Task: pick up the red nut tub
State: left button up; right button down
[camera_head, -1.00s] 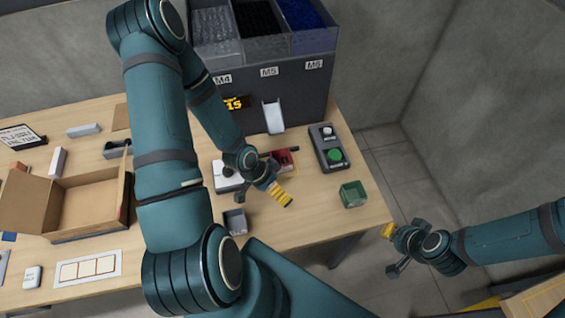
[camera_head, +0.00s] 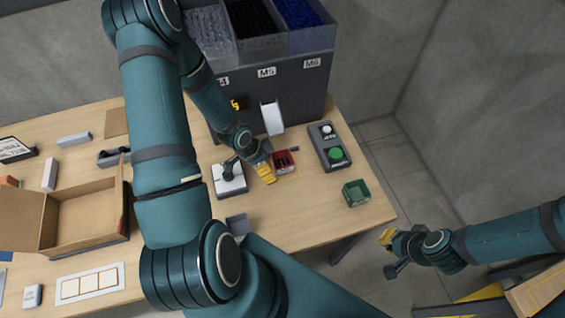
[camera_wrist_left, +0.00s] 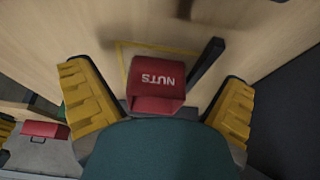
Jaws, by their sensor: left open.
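The red nut tub (camera_head: 285,163) stands on the table in the head view, in front of the dark bin unit. In the left wrist view the tub (camera_wrist_left: 157,78) shows its white "NUTS" lettering and lies between the two yellow fingers. My left gripper (camera_wrist_left: 160,106) is open, with space on both sides of the tub. In the head view the left gripper (camera_head: 264,172) is just left of the tub, one yellow finger showing. My right gripper (camera_head: 388,254) is off the table's right side, fingers apart and empty.
A green tub (camera_head: 356,193) and a button box (camera_head: 329,146) stand right of the red tub. A joystick box (camera_head: 230,180) is at its left, close to my left gripper. An open cardboard box (camera_head: 90,222) is farther left. A dark bar (camera_wrist_left: 207,77) runs beside the tub.

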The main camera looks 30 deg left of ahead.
aim_at(284, 165)
pick_arm(q)
jog(key=w+d, duration=0.3)
jog(key=w, duration=0.1)
jog(key=shift+w+d, duration=0.15)
jog(key=shift+d, duration=0.2)
jog(key=shift+w+d+f, duration=0.1)
jog(key=shift+f, duration=0.4)
jog(key=c, duration=1.2)
